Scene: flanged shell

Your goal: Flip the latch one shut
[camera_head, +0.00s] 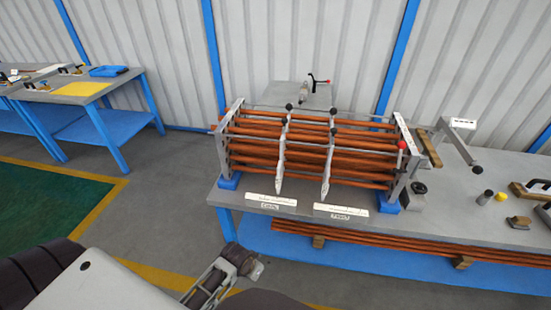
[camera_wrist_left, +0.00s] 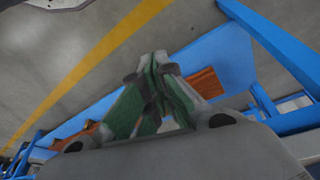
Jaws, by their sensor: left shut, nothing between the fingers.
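A rack of copper-orange tubes (camera_head: 255,155) lies on the workbench between grey end frames. Two grey upright plates (camera_head: 282,165) (camera_head: 327,165) cross it, with black knobs at their tops. A red knob (camera_head: 402,144) is on the right end frame. I cannot tell which part is latch one or how it stands. My left gripper (camera_head: 246,264) is in front of and below the bench's near edge, apart from the rack. In the left wrist view its green-padded fingers (camera_wrist_left: 160,62) meet at the tips, shut and empty. My right gripper is not in view.
The blue-legged bench (camera_head: 300,212) has two white label plates (camera_head: 270,199) (camera_head: 340,210) along its front. A grey crank arm (camera_head: 455,138) and small parts stand at the right. Orange bars (camera_head: 400,247) lie on the lower shelf. Floor left of the bench is open.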

